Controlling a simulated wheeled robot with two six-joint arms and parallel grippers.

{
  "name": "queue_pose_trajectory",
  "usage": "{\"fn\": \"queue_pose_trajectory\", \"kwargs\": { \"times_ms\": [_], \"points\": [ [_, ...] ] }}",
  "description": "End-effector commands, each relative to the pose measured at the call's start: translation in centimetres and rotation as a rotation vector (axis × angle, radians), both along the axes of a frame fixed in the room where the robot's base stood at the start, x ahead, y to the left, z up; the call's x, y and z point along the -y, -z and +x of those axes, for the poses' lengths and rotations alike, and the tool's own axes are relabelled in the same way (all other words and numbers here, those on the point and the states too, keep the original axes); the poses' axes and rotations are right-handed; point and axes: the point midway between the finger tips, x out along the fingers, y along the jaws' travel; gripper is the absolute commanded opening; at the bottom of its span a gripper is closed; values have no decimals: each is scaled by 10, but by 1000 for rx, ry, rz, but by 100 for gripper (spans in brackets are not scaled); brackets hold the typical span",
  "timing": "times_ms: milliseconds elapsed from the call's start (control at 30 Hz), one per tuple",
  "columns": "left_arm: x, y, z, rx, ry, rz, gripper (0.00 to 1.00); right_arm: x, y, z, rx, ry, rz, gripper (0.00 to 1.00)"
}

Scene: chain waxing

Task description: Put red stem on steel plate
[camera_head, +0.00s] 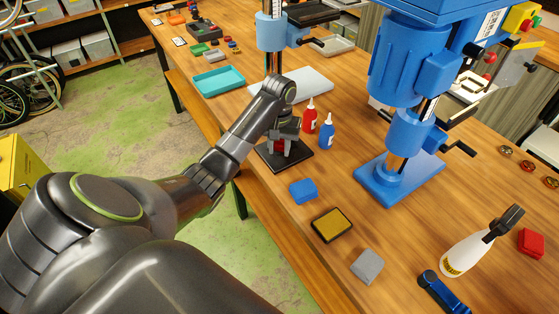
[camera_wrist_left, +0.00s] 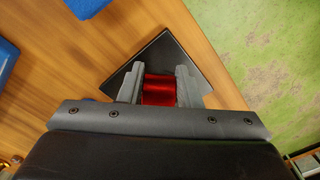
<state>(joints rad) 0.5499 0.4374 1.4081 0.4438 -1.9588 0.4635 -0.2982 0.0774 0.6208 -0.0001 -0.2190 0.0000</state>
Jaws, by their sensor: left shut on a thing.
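The red stem (camera_wrist_left: 159,90) shows as a shiny red cylinder between the two fingers of my left gripper (camera_wrist_left: 160,86) in the left wrist view. The gripper is shut on it. In the head view my left gripper (camera_head: 280,143) points down over a dark square plate (camera_head: 298,161), and a bit of red shows between its fingers. The dark plate also shows below the stem in the wrist view (camera_wrist_left: 150,53). I cannot tell whether the stem touches the plate. My right gripper is not in view.
A red bottle (camera_head: 309,117) and a blue bottle (camera_head: 327,134) stand just right of the plate. A blue block (camera_head: 303,191), a yellow-topped pad (camera_head: 333,225) and a grey block (camera_head: 367,266) lie nearer. A blue drill press (camera_head: 408,150) stands to the right. The table edge is close on the left.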

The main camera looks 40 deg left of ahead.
Motion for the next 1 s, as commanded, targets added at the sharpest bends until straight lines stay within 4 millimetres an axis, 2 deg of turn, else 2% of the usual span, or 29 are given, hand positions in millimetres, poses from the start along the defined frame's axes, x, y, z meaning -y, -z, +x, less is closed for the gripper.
{"fn": "queue_pose_trajectory", "kwargs": {
  "times_ms": [333, 733, 767, 900, 1000],
  "points": [
    [1, 40, 0, 0, -1, -1, 4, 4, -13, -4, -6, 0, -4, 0],
    [0, 46, 1, 2, -1, 1, 4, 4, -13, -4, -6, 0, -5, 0],
    [0, 47, 1, 2, -1, 1, 35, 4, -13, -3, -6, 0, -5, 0],
    [0, 46, 1, 2, -1, 1, 52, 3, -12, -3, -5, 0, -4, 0],
    [0, 46, 1, 2, -1, 1, 52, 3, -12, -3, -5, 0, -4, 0]
  ]
}}
